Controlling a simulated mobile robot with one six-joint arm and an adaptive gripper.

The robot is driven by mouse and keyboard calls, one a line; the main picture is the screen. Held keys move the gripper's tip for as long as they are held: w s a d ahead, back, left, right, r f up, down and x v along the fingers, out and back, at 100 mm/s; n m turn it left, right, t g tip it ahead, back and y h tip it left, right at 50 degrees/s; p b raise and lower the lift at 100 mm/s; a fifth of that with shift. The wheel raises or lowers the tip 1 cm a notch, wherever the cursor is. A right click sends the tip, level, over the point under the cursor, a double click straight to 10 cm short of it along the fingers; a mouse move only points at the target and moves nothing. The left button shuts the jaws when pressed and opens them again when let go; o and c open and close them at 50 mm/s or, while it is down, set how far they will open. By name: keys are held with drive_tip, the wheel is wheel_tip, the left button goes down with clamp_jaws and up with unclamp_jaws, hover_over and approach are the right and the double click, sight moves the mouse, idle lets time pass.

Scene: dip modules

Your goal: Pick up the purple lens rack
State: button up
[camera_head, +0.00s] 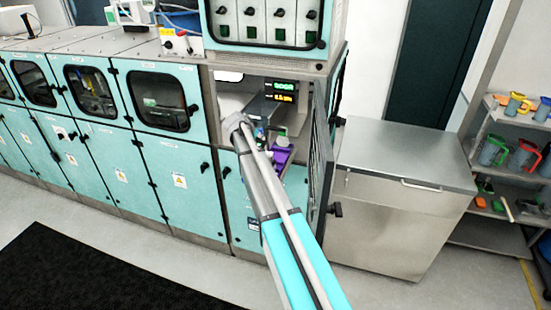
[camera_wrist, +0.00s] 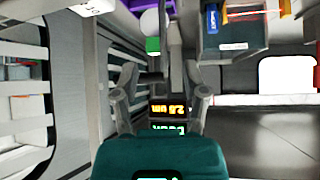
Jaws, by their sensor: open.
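The purple lens rack (camera_head: 281,158) shows as a small purple shape inside the open bay of the teal machine, partly behind my arm. In the wrist view, purple surfaces (camera_wrist: 137,5) show at the top edge, cut off by the frame. My gripper (camera_wrist: 160,88) is open, its two fingers spread, with nothing held between them. The purple lies beyond the fingers, apart from them. In the head view my arm reaches into the bay, and the fingers are too small to make out.
A lit display (camera_head: 279,91) is at the back of the bay. The open bay door (camera_head: 318,150) stands close to the right of my arm. A white round thing with a green part (camera_wrist: 152,44) lies near the purple. A steel cabinet (camera_head: 405,160) stands farther right.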

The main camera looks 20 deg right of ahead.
drive_tip(key=b, duration=0.5)
approach(268, 145)
drive_tip(key=x, duration=0.4)
drive_tip(key=shift+w+d+r, duration=0.1)
drive_tip(key=shift+w+d, duration=0.05)
drive_tip(key=shift+w, duration=0.05)
drive_tip(key=shift+w+d+f+b, duration=0.25)
drive_tip(key=shift+d+f+b, duration=0.15)
drive_tip(key=shift+d+b, duration=0.1)
drive_tip(key=shift+f, duration=0.1)
drive_tip(key=f+b, duration=0.1)
drive_tip(key=w+d+f+b, duration=0.1)
drive_tip(key=b, duration=0.1)
drive_tip(key=shift+w+f, duration=0.2)
drive_tip(key=shift+f, duration=0.15)
drive_tip(key=shift+b+x, duration=0.55)
drive_tip(key=shift+x, duration=0.4)
drive_tip(key=shift+d+r, duration=0.1)
drive_tip(key=shift+r, duration=0.05)
drive_tip(key=shift+c, duration=0.2)
clamp_jaws()
